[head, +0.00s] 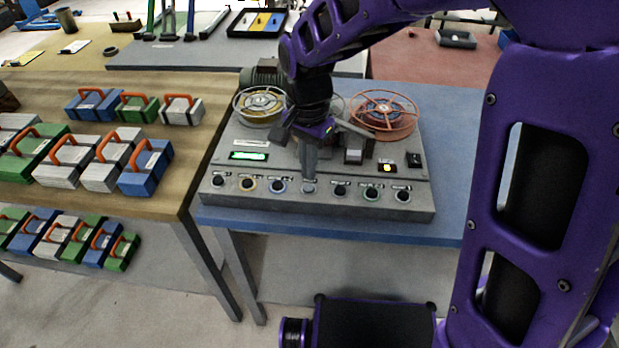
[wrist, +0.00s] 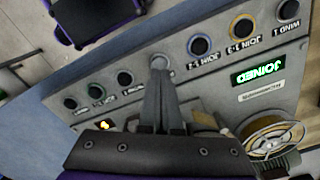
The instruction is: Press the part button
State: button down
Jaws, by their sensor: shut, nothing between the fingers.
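The control panel (head: 320,207) of a grey machine has a row of round buttons along its front edge. My gripper (head: 309,179) is shut and empty and points down at the middle button (head: 310,187), a greyish one. In the wrist view the closed fingertips (wrist: 161,72) overlap this middle button (wrist: 159,61); whether they touch it or press it in I cannot tell. Its label is hidden behind the fingers, so I cannot read which button is the part button. A green display (wrist: 258,69) on the machine reads JOINED.
Other dark buttons flank it closely, including a yellow-ringed one (head: 248,184) and a blue-ringed one (head: 278,186). An orange reel (head: 383,112) and a yellow reel (head: 261,104) stand behind. A wooden table (head: 150,205) with coloured handled boxes is at left.

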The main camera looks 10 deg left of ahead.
aim_at(309, 187)
jog(key=shift+f+b, duration=0.75)
jog(key=shift+f, duration=0.45)
jog(key=shift+f, duration=0.1)
jog(key=shift+f+b, duration=0.4)
notch_tip(309, 187, up, 3)
jog(key=shift+f+p, duration=0.1)
jog(key=shift+p, duration=1.05)
dwell(0.6)
